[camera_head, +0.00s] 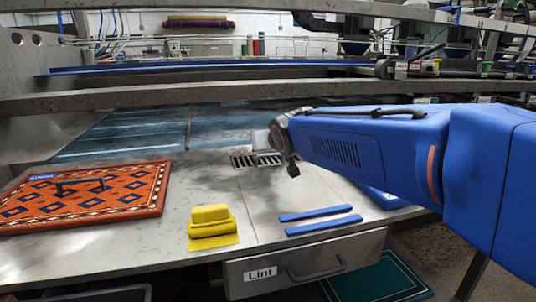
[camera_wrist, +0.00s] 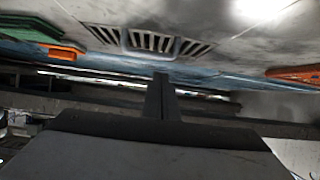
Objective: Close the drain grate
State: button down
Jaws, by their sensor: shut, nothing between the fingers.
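The drain grate (camera_head: 243,161) is a slotted metal strip set in the grey worktop near its back edge. In the wrist view the grate (camera_wrist: 106,36) shows side slots and a framed middle section; I cannot tell how far that section is raised. My gripper (camera_head: 293,168) is shut and empty, pointing down just right of the grate in the head view and partly covering its right end. In the wrist view my gripper (camera_wrist: 161,78) shows as dark closed fingers below the grate, apart from it in the picture. Whether they touch is unclear.
An orange patterned rug (camera_head: 135,197) with a dark handle lies at left. A yellow scrubber (camera_head: 211,228) and two blue strips (camera_head: 316,212) lie in front. A drawer marked Lint (camera_head: 305,270) is below. Metal rails (camera_head: 170,95) cross behind the worktop.

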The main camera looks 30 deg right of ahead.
jog(key=shift+r, duration=0.65)
jog(key=s+f, duration=0.1)
jog(key=s, duration=0.1)
jog(key=s+a+f, duration=0.1)
jog(key=s+f, duration=0.1)
jog(key=s, duration=0.1)
jog(key=s+a+f, duration=0.1)
jog(key=s+f, duration=0.1)
jog(key=s, duration=0.1)
jog(key=shift+f, duration=0.15)
